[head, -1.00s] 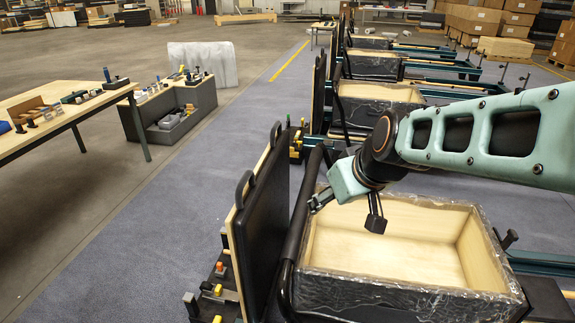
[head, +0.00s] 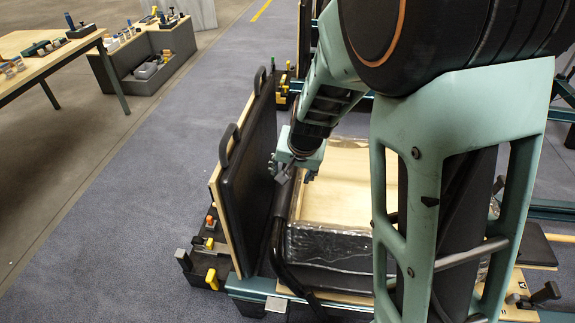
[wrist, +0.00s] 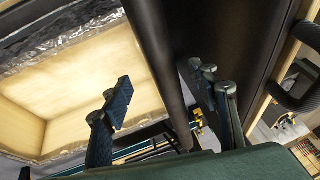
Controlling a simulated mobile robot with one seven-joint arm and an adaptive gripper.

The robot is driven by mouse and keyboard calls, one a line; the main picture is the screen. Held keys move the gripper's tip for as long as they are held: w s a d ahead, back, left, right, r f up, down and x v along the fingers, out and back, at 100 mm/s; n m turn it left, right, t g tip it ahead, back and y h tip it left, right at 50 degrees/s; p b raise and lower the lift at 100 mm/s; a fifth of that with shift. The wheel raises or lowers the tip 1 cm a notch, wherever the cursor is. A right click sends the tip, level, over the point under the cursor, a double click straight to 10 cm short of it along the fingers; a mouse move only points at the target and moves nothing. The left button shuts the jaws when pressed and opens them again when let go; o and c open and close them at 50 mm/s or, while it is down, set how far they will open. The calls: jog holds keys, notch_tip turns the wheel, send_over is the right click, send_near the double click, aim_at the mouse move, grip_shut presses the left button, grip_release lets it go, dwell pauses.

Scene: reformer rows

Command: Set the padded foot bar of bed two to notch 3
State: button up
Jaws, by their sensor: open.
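The foot bar (head: 273,247) of the nearest bed is a thick black tube. It runs beside the upright black board and bends at its near end beside the bed's box. My gripper (head: 288,174) is low over the far part of this bar, between the board and the box. In the wrist view my gripper (wrist: 163,88) is open, one finger on each picture side of the bar (wrist: 160,50). I cannot tell whether either finger touches it. No notch numbers or bed label can be read, and my arm hides part of the bed.
The upright black padded board (head: 248,175) stands close left of the bar. A wooden box (head: 335,210) with wrapped sides lies right of it. Yellow (head: 211,279) and orange (head: 209,222) handles sit at the board's foot. A tool table (head: 50,50) stands left, with open floor between.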

aim_at(288, 183)
jog(key=b+x, duration=0.2)
jog(key=x, duration=0.7)
jog(key=shift+w+f, duration=0.1)
jog(key=shift+f, duration=0.25)
grip_shut()
